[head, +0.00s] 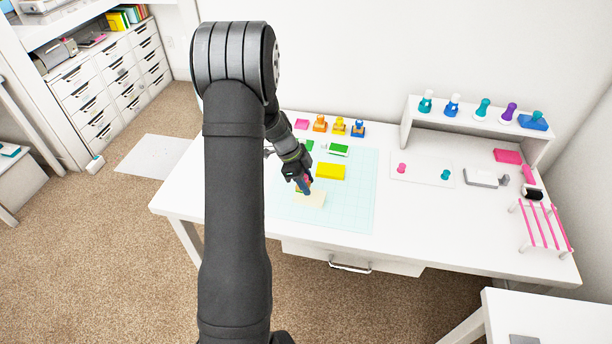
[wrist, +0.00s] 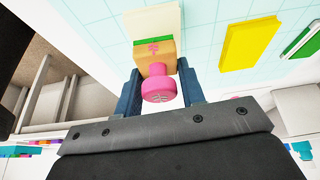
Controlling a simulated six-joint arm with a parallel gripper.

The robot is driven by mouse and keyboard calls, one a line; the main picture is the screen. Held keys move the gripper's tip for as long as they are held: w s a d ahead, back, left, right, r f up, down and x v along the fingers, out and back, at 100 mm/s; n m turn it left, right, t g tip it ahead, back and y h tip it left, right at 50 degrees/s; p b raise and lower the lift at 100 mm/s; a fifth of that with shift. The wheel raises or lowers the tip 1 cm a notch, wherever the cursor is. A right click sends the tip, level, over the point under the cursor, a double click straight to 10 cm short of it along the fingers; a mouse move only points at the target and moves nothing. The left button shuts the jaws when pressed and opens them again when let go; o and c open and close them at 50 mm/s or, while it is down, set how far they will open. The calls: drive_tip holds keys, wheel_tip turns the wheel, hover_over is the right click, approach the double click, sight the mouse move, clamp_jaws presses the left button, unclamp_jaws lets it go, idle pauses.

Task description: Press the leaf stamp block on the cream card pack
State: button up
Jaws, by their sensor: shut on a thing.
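My gripper (head: 305,187) is shut on the leaf stamp block, its two blue fingers on either side of it. In the wrist view the leaf stamp block (wrist: 154,52) is an orange-tan wooden block with a pink mark and a round pink knob (wrist: 158,90). The cream card pack (head: 312,199) lies on the pale cutting mat, right by the fingertips. In the wrist view the cream card pack (wrist: 152,21) extends past the block, which hides part of it. I cannot tell whether the block touches the cards.
A yellow pad (head: 331,171) lies on the cutting mat (head: 350,205) behind the cream pack, with a green and white item (head: 338,150) farther back. Several colored stamps line the back edge. A white shelf (head: 480,120) with bottles stands at right. The mat's right side is clear.

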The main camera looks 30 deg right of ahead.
sight(306, 177)
drive_tip(key=shift+f, duration=0.55)
drive_tip(key=shift+f, duration=0.9)
drive_tip(key=shift+c, duration=0.2)
idle(1.3)
drive_tip(key=o, duration=0.5)
drive_tip(key=c, duration=0.5)
drive_tip(key=shift+r, duration=3.1)
drive_tip(key=shift+s+a, duration=1.95)
drive_tip(key=shift+s, duration=0.3)
